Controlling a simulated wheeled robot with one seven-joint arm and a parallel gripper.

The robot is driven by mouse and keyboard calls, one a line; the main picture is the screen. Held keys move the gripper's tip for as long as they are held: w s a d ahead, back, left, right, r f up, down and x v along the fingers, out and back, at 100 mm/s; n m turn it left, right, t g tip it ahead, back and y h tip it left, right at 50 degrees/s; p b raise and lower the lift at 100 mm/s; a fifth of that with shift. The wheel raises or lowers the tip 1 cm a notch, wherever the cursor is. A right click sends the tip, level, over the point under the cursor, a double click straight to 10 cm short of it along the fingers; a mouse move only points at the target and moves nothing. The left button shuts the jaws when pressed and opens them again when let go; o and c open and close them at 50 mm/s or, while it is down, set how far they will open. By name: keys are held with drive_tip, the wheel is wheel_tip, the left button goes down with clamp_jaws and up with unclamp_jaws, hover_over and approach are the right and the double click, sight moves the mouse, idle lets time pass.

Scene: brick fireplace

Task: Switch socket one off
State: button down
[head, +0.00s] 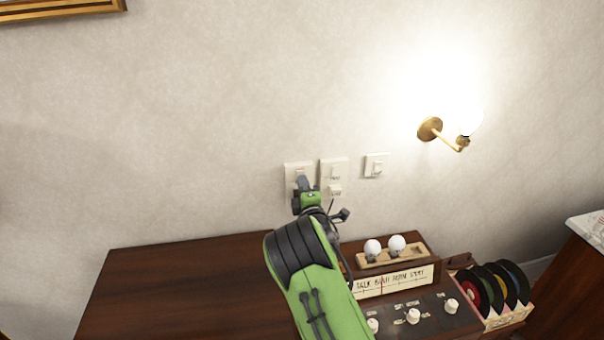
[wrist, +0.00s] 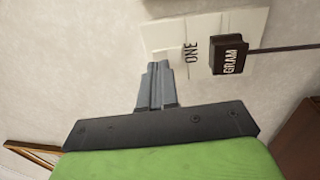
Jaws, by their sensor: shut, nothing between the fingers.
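Socket one (head: 291,169) is the leftmost white wall plate above the cabinet in the head view. In the wrist view its plate (wrist: 205,25) carries the label "ONE". A dark plug marked "GRAM" (wrist: 229,54) sits in it, with a dark cord running right. My gripper (head: 302,180) is in front of the lower part of this plate, hiding the plug in the head view. In the wrist view my gripper (wrist: 158,66) is shut and empty, its tips beside the plate near the label. The switch's position and whether the tips touch it are unclear.
A middle wall plate (head: 334,165) and a right switch plate (head: 377,165) are close by. A lit brass wall lamp (head: 430,128) is farther right. Below are a dark wooden cabinet (head: 170,285), a control panel with white knobs (head: 414,316) and records (head: 496,285).

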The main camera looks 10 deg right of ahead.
drive_tip(key=shift+w, duration=0.95)
